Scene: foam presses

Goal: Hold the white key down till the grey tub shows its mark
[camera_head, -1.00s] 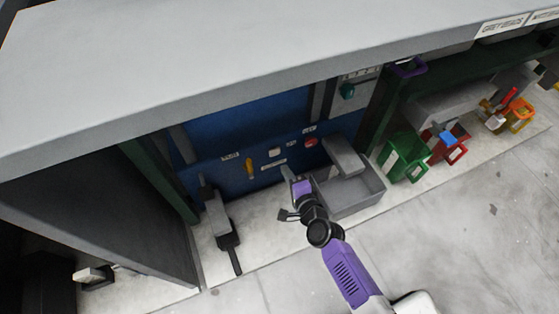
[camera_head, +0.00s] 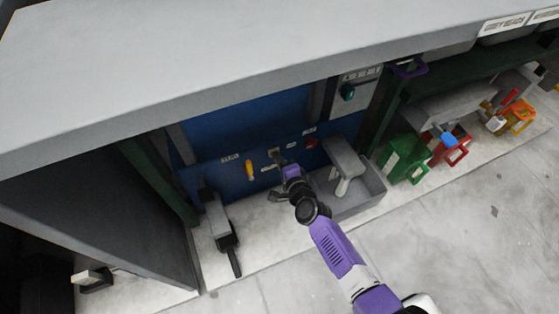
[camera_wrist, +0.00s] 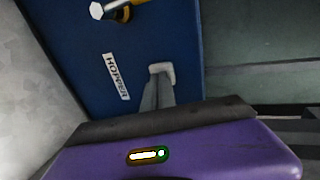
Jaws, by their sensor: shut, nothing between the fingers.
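The white key (camera_head: 272,151) is on the blue panel, mostly hidden behind my gripper in the head view. In the wrist view the pale key (camera_wrist: 163,69) shows around the tips of my gripper. My gripper (camera_head: 279,160) is shut and empty, its tips against the key; the fingers also show in the wrist view (camera_wrist: 157,90). The grey tub (camera_head: 371,203) stands on the floor right of my arm, below a grey spout (camera_head: 342,154). A pale stream (camera_head: 344,185) runs from the spout into the tub. I cannot make out a mark or the fill level.
A yellow handle (camera_head: 250,169) is left of the key, and a red button (camera_head: 311,143) is right of it. A dark lever (camera_head: 228,242) stands at left. Green bins (camera_head: 402,158) and red bins (camera_head: 452,151) stand at right.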

